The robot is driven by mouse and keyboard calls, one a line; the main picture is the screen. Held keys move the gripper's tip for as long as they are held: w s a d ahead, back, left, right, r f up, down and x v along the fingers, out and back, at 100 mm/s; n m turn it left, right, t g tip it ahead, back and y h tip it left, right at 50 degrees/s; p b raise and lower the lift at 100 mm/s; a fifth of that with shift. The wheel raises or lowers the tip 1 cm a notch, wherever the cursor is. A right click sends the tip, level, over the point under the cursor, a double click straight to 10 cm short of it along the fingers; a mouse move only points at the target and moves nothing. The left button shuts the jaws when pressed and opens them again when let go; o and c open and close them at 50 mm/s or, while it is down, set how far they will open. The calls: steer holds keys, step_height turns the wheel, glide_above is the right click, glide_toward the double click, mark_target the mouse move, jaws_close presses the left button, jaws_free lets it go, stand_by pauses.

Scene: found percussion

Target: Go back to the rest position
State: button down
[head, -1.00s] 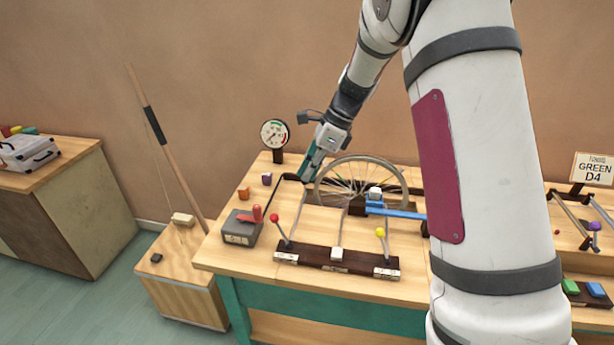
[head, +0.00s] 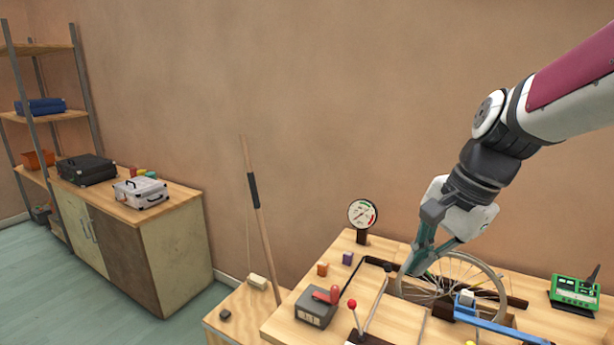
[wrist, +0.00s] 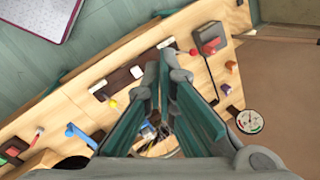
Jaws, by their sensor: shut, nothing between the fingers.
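My gripper (head: 418,268) is shut and empty. In the head view its teal fingers point down in front of the bicycle wheel (head: 492,280), above the workbench (head: 395,318); I cannot tell whether they touch the wheel. In the wrist view my gripper (wrist: 163,60) shows its two fingers converging, with the bench below. The wheel is mostly hidden behind the fingers in the wrist view.
A gauge (head: 362,214), a grey box with a red lever (head: 318,305), a blue bar (head: 500,328) and a green device (head: 573,294) stand on the bench. A pole (head: 258,205) leans on the wall. A cabinet (head: 175,255) with cases stands left.

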steer(key=s+d+n+t+h, duration=0.1)
steer(key=s+n+t+h, duration=0.1)
steer(key=s+n, duration=0.9)
steer(key=s+h, duration=0.1)
steer(key=s, duration=0.5)
steer(key=shift+s+d+r, duration=0.15)
steer(key=shift+s+r, duration=0.1)
steer(key=shift+s, duration=0.1)
